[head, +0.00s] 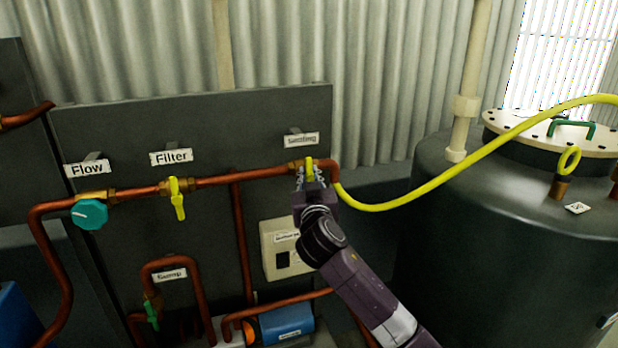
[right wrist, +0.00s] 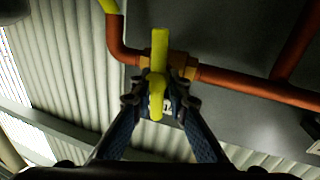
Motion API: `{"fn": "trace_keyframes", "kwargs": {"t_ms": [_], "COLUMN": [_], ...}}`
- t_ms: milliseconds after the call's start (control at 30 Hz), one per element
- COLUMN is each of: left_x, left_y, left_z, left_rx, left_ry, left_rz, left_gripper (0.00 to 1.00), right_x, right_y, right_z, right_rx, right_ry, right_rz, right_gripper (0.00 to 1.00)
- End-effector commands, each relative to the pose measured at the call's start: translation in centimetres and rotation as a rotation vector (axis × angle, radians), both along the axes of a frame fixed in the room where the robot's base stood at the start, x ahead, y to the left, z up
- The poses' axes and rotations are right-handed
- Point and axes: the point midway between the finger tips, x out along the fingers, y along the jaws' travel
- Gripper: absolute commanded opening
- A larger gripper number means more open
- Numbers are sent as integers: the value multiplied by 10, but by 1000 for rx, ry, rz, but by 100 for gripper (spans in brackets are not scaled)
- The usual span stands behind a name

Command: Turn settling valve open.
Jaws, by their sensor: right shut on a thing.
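The yellow settling valve handle (head: 310,166) sits on a brass body on the copper pipe, below the settling label (head: 301,140). My right gripper (head: 311,184) is at the handle and hides its lower part in the head view. In the right wrist view the yellow handle (right wrist: 158,60) stands across the copper pipe, over the brass valve body (right wrist: 184,64). The fingers of my right gripper (right wrist: 160,104) are closed around the handle's near end, one on each side. My left gripper is in neither view.
The yellow filter valve (head: 177,199) and teal flow knob (head: 90,214) are on the same pipe to the left. A yellow hose (head: 400,202) runs right over the dark tank (head: 470,215).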

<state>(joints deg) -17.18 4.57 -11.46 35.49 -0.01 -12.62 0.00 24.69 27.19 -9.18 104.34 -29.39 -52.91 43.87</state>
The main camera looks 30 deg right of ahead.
Motion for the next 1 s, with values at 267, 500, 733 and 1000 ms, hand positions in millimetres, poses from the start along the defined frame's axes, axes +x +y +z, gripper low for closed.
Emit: {"fn": "trace_keyframes", "kwargs": {"t_ms": [267,500,733,1000], "left_x": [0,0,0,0], "left_y": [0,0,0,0], "left_z": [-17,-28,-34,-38], "left_rx": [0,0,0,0], "left_ry": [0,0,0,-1], "left_rz": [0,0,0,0], "left_gripper": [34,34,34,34], "right_x": [0,0,0,1], "right_y": [0,1,2,3], "right_z": [-4,-4,-5,-5], "right_rx": [-214,-438,-653,-904], "right_ry": [51,104,158,217], "right_rz": [-3,-5,-4,-4], "right_gripper": [0,0,0,0]}}
